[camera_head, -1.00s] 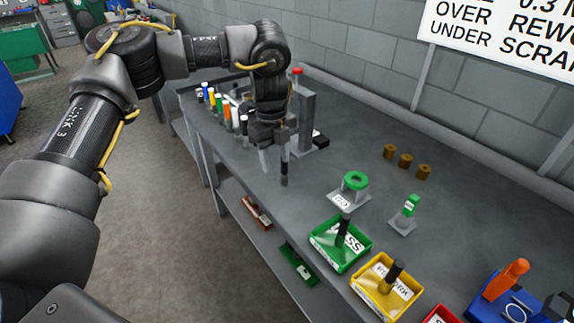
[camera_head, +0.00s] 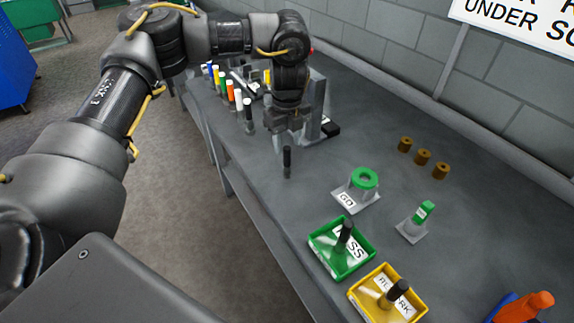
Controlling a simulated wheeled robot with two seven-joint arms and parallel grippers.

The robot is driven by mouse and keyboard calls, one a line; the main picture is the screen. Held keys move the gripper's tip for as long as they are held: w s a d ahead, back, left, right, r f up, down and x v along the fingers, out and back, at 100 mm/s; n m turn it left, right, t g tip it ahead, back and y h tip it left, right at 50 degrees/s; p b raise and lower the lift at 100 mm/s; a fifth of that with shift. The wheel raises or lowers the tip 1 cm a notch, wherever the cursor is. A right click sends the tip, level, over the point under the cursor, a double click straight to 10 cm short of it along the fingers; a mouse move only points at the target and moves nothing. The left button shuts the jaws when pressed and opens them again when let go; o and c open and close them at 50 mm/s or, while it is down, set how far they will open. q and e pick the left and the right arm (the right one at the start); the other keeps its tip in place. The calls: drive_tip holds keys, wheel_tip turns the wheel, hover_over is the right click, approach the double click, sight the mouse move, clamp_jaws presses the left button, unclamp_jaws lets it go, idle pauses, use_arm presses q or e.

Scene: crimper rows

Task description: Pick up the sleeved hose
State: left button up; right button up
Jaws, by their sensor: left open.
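A dark upright hose (camera_head: 287,163), apparently the sleeved one, stands on the grey bench below my left gripper (camera_head: 290,146). The gripper points down and is open, with its fingers close to the hose's upper end. I cannot tell whether they touch it. Its sleeve is too small to make out. Another dark hose (camera_head: 344,234) stands in the green PASS tray (camera_head: 322,249), and one more (camera_head: 396,293) is in the yellow REWORK tray (camera_head: 365,296). My right gripper is not in view.
Several colour-topped pieces (camera_head: 230,90) stand in a row behind the gripper at left. A grey post is partly hidden behind the arm. A green ring gauge (camera_head: 364,178), a green-topped block (camera_head: 420,215) and brown spools (camera_head: 422,157) stand to the right. The bench between is clear.

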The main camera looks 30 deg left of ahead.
sight(287, 156)
use_arm(q)
drive_tip(key=shift+s+d+f, duration=0.1)
drive_tip(key=shift+d+f, duration=0.05)
drive_tip(key=shift+f, duration=0.25)
wheel_tip(287, 156, down, 5)
drive_tip(key=shift+s+r+p, duration=0.1)
drive_tip(key=shift+s+p, duration=0.05)
drive_tip(key=shift+p, duration=0.55)
clamp_jaws()
